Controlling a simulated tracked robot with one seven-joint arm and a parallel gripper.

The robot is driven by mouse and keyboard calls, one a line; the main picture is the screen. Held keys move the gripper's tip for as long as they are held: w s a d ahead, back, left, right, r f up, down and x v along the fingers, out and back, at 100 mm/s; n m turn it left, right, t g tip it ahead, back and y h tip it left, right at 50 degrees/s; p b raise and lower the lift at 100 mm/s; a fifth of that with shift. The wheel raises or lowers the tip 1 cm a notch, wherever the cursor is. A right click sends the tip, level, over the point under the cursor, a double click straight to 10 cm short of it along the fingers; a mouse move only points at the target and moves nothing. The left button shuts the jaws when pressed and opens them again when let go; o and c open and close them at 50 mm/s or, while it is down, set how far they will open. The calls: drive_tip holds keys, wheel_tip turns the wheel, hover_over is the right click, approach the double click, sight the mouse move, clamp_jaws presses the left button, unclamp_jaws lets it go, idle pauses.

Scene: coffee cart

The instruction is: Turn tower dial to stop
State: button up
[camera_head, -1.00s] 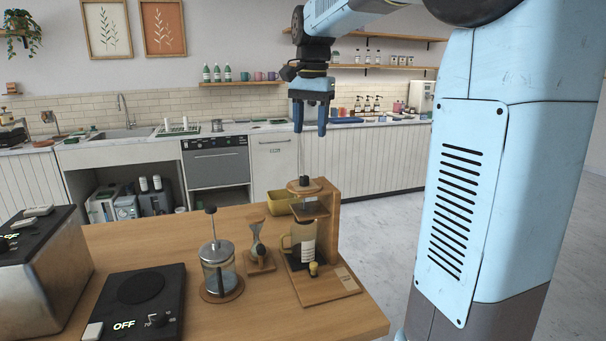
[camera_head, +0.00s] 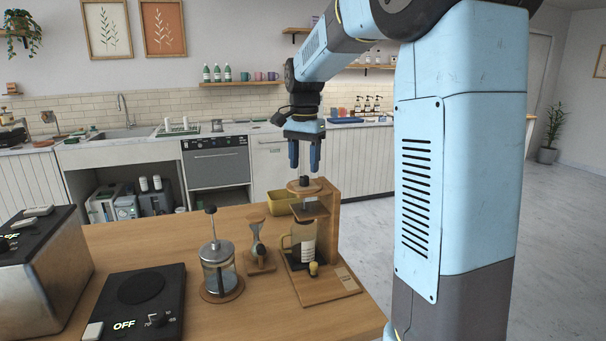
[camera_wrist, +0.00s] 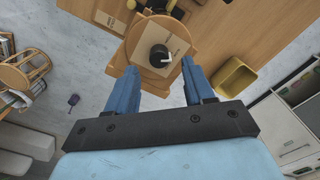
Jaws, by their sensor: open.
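The tower dial (camera_wrist: 160,56) is a black round knob with a white pointer mark, on top of the wooden tower (camera_head: 327,222). In the head view the dial (camera_head: 304,181) shows as a small dark knob on a round wooden cap. My gripper (camera_head: 305,168) points down above the dial, fingers apart and empty. In the wrist view the dial lies ahead of the two blue fingertips (camera_wrist: 158,73), roughly centred between them. I see no contact. A stop mark on the dial cannot be made out.
A carafe (camera_head: 301,243) sits inside the tower. A yellow bin (camera_head: 280,201) is behind it.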

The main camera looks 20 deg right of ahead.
sight(305, 176)
drive_tip(key=shift+f, duration=1.85)
clamp_jaws()
